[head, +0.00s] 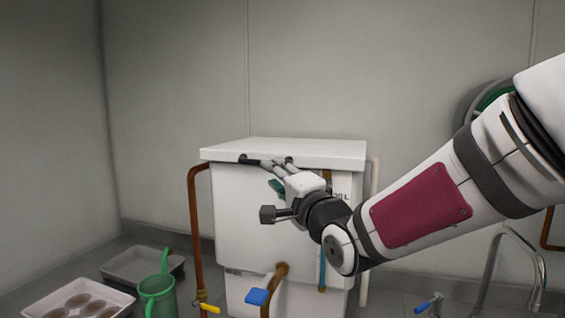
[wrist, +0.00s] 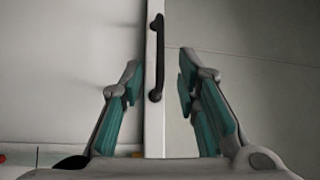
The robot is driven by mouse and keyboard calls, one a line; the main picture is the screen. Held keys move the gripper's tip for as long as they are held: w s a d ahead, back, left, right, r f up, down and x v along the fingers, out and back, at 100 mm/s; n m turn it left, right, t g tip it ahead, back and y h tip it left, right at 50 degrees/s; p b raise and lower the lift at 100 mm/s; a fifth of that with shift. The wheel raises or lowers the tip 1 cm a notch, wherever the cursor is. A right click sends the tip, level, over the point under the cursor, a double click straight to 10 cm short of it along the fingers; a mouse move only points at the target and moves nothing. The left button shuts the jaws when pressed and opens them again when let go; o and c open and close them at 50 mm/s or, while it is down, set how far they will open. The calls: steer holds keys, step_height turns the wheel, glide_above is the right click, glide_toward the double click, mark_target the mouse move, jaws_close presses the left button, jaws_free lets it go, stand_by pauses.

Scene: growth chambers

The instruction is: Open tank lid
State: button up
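The white tank (head: 240,210) stands against the back wall, with its flat white lid (head: 300,148) lying closed on top. A dark handle (head: 250,159) sits on the lid's front edge. In the wrist view the black handle (wrist: 155,60) runs along the lid's edge (wrist: 153,130). My gripper (head: 270,170) is at the lid's front edge, by the handle. In the wrist view its two teal-padded fingers (wrist: 160,88) are spread apart, one on each side of the handle and lid edge. Nothing is clasped between them. My gripper hides part of the handle in the head view.
Copper pipes (head: 196,240) flank the tank, with a blue-handled valve (head: 257,296) below it. A green jug (head: 157,294) and trays (head: 70,298) stand at lower left. A faucet (head: 540,270) is at right. The wall above the lid is clear.

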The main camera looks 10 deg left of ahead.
mark_target(282, 155)
steer(key=x, duration=0.9)
jaws_close()
